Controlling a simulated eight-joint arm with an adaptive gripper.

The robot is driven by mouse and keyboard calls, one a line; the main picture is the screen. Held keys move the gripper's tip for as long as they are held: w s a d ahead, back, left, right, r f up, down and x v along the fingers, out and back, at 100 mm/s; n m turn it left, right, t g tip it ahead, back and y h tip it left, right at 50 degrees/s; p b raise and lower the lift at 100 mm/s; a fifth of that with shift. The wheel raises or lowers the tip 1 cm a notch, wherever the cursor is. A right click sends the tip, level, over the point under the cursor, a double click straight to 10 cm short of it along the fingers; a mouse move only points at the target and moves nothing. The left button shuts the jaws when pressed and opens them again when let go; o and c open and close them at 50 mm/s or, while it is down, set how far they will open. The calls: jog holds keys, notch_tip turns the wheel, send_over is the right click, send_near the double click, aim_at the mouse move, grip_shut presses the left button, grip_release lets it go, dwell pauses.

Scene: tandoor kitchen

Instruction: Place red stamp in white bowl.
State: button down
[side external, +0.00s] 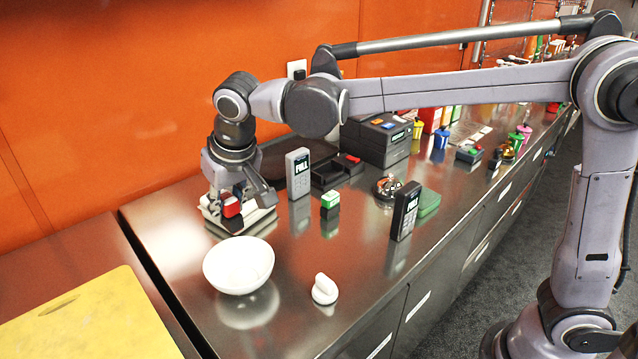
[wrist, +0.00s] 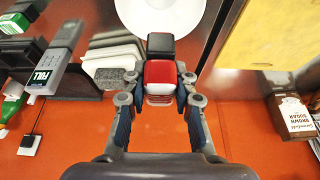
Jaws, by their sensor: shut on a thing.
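The red stamp (side external: 231,208) has a red band and a dark block. It is held between the fingers of my gripper (side external: 232,203), which is shut on it. In the wrist view the red stamp (wrist: 159,73) sits between the two fingertips of my gripper (wrist: 160,85). The white bowl (side external: 238,266) stands on the steel counter, nearer the camera and just below the gripper in the side view. In the wrist view the white bowl (wrist: 160,12) is cut off at the top edge, beyond the stamp. The stamp is apart from the bowl; its inside looks empty.
A pale stacked block (side external: 262,217) lies behind the gripper. A grey card terminal (side external: 298,173), a green stamp (side external: 330,200), a black terminal (side external: 405,210) and a white knobbed object (side external: 325,289) stand to the right. A yellow board (side external: 95,320) lies at left.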

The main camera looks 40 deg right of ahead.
aim_at(231, 220)
jog(key=shift+f, duration=5.35)
jog(key=c, duration=1)
grip_release()
jog(key=shift+r, duration=3.5)
jog(key=shift+d, duration=0.1)
